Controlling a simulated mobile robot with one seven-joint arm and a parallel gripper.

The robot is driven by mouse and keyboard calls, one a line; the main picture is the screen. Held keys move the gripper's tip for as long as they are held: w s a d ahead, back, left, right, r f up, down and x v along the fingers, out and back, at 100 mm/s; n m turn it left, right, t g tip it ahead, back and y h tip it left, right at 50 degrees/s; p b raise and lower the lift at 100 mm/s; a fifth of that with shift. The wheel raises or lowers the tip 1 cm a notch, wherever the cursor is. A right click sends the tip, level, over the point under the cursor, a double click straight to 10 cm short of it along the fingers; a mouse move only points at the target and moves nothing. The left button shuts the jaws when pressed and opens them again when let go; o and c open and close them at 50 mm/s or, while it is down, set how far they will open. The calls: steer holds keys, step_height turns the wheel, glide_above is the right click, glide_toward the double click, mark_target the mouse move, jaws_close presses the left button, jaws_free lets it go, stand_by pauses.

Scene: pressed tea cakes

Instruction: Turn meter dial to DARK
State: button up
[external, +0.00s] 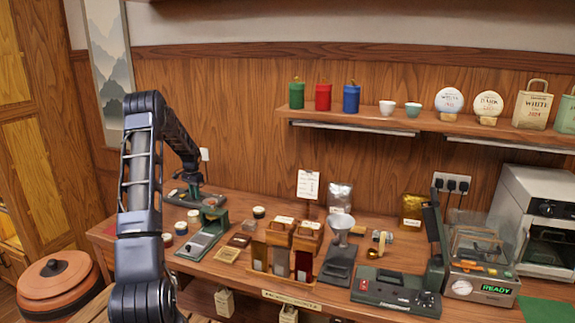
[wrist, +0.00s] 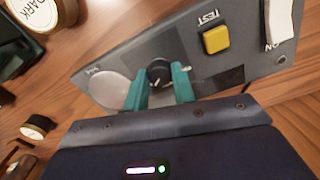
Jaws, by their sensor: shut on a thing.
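The meter is a grey panel (wrist: 190,55) in the wrist view, seen upside down. Its dial is a small dark round knob (wrist: 158,68) with a light mark. I cannot tell which setting the mark points to. My gripper (wrist: 160,78) has its two teal fingers on either side of the knob, shut on it. In the external view my gripper (external: 192,181) is low over the back left of the table, and the meter is small and partly hidden there.
On the meter are a yellow TEST button (wrist: 216,39), a white switch (wrist: 280,18) and a pale round disc (wrist: 108,88). A round container marked DARK (wrist: 32,12) lies near the panel's corner. A green-and-grey device (external: 204,238) stands in front of the meter.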

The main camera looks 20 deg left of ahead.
stand_by(0.4)
steer(key=o, duration=1)
step_height(320, 180, up, 11)
steer(key=shift+f, duration=0.1)
